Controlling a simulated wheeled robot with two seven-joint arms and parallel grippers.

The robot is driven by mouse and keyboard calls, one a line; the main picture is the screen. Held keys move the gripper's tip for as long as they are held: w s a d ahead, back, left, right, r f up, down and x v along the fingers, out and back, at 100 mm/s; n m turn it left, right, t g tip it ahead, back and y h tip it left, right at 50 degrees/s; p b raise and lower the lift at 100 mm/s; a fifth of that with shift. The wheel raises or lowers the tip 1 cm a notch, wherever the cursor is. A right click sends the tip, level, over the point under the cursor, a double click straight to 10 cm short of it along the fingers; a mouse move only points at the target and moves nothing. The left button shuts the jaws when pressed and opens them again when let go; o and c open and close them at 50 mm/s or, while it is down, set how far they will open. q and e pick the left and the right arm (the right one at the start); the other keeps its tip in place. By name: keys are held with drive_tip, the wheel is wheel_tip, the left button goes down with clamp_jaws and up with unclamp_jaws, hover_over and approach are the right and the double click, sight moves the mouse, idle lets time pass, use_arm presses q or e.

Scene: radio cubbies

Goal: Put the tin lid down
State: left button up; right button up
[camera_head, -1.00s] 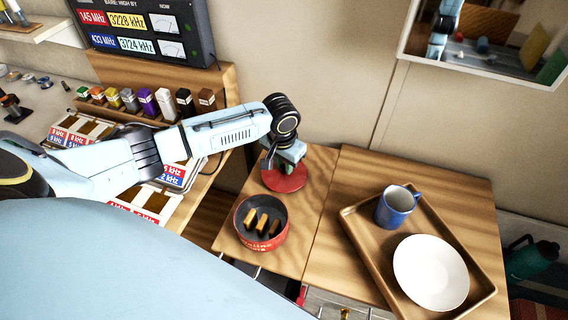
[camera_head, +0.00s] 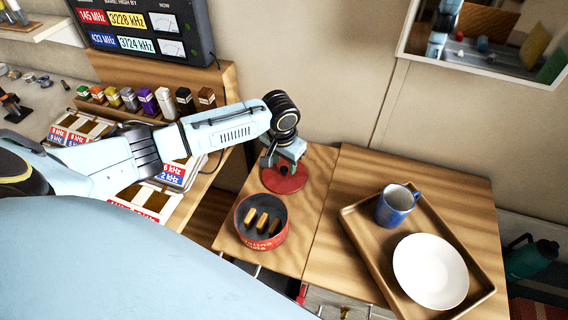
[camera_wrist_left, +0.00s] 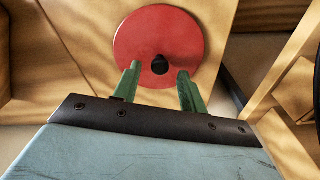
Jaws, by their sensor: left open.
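The red round tin lid (camera_head: 284,181) lies flat on the wooden surface behind the tin. It also shows in the left wrist view (camera_wrist_left: 157,34), with a dark knob (camera_wrist_left: 160,65) near its middle. My left gripper (camera_head: 283,165) is just above the lid. Its green fingers (camera_wrist_left: 160,88) are open and stand apart on either side of the knob, without gripping it. The red tin (camera_head: 262,238) stands open in front of the lid, with several brown and gold blocks inside. My right gripper is not in view.
A wooden tray (camera_head: 362,242) with a blue mug (camera_head: 396,205) and a white plate (camera_head: 431,271) lies to the right. A row of small coloured boxes (camera_head: 147,101) and a radio panel (camera_head: 150,30) stand at the back left. Bare wood lies between lid and tray.

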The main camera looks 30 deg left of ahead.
sight(282, 177)
use_arm(q)
wheel_tip(282, 177, up, 12)
drive_tip(key=s+p, duration=0.1)
drive_tip(key=p, duration=0.1)
drive_tip(key=shift+s+d+f, duration=0.15)
drive_tip(key=shift+f, duration=0.05)
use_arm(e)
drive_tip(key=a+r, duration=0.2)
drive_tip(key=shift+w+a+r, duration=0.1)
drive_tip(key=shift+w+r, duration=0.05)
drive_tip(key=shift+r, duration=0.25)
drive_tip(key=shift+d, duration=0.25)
